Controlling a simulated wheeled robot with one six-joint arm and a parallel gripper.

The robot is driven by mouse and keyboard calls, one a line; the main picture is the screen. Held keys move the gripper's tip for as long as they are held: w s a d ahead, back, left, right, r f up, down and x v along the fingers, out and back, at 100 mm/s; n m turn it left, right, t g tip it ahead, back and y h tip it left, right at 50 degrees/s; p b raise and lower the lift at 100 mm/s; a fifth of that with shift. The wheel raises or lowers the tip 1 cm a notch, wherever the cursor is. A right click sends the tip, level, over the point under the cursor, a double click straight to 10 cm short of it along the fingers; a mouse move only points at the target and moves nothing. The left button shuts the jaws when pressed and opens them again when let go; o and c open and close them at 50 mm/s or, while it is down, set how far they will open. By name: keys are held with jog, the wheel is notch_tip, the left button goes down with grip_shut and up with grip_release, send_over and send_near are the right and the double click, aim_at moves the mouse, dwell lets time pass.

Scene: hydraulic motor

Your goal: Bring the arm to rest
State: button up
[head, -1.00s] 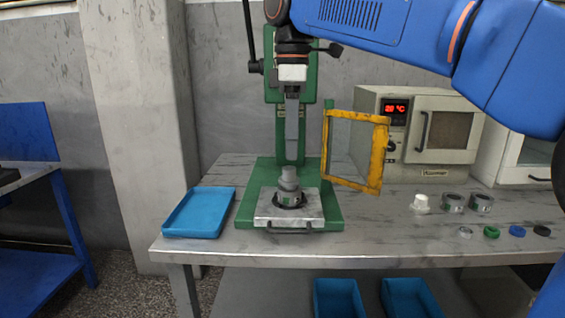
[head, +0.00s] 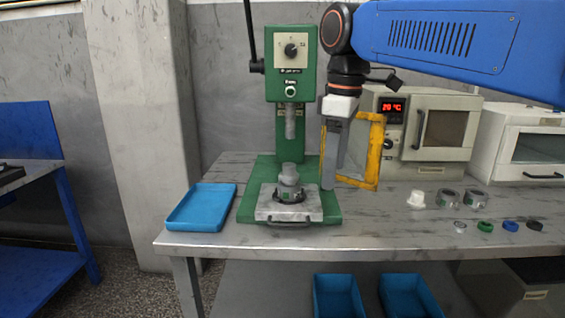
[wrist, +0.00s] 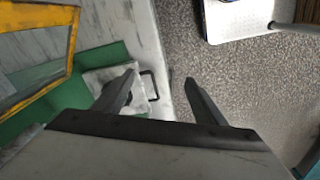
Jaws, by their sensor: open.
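My gripper (head: 333,170) hangs fingers-down in the head view, in front of the yellow-framed guard door and right of the green press (head: 291,100). Its two fingers are apart with nothing between them in the wrist view (wrist: 158,88). My blue arm (head: 450,40) reaches in from the upper right. A grey metal part (head: 289,183) stands upright on the press's plate (head: 265,208), below the ram (head: 291,122). The plate, with its black handle, shows partly behind a finger in the wrist view (wrist: 98,78).
The yellow-framed guard (head: 374,152) stands open at the press's right. A blue tray (head: 200,208) lies left on the table. Several small parts, including a white one (head: 416,198) and a green ring (head: 485,226), lie right. An oven (head: 428,130) stands behind them.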

jog(key=s+d+f+m+t, duration=0.2)
jog(key=s+d+f+m, duration=0.4)
jog(key=s+d+f, duration=0.3)
jog(key=s+d+f+m+t, duration=0.1)
jog(key=s+d+f+m, duration=0.6)
jog(key=f, duration=1.1)
jog(key=shift+s+d+t, duration=0.4)
jog(key=shift+s+d, duration=0.55)
jog(key=shift+d, duration=0.2)
